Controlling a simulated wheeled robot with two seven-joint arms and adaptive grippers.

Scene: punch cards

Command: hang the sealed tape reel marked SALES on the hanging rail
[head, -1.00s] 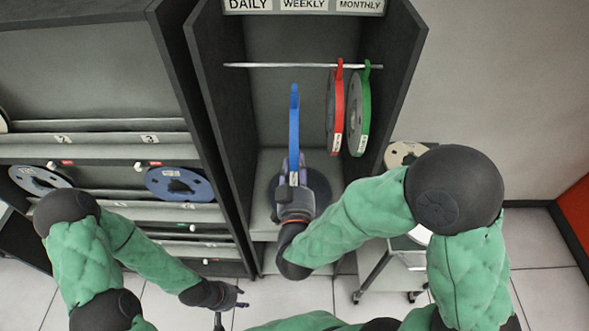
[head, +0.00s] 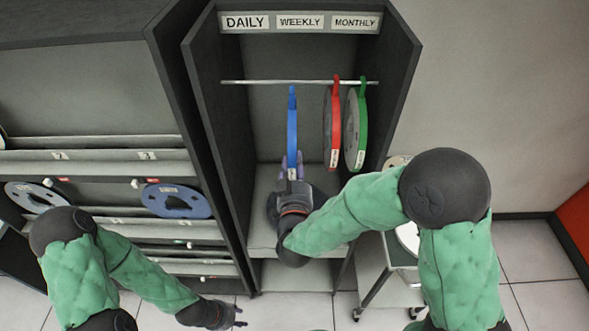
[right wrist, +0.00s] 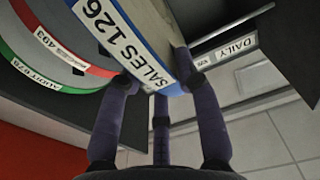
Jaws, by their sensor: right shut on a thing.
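The blue SALES reel (head: 292,130) is seen edge-on in the head view, upright below the hanging rail (head: 255,82). Its top end is very close to the rail; I cannot tell whether it touches or is hooked on. In the right wrist view its label reads SALES 126 (right wrist: 122,45). My right gripper (head: 291,166) is shut on the lower part of the reel; its fingers (right wrist: 150,80) also show in the right wrist view. My left gripper (head: 240,316) is low in front of the shelves, open and empty.
A red reel (head: 332,125) and a green reel (head: 357,130) hang on the rail to the right. DAILY, WEEKLY and MONTHLY signs (head: 300,22) are above. Cabinet walls (head: 395,85) bound both sides. Shelves with a blue reel (head: 177,201) are left; a cart (head: 385,270) is right.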

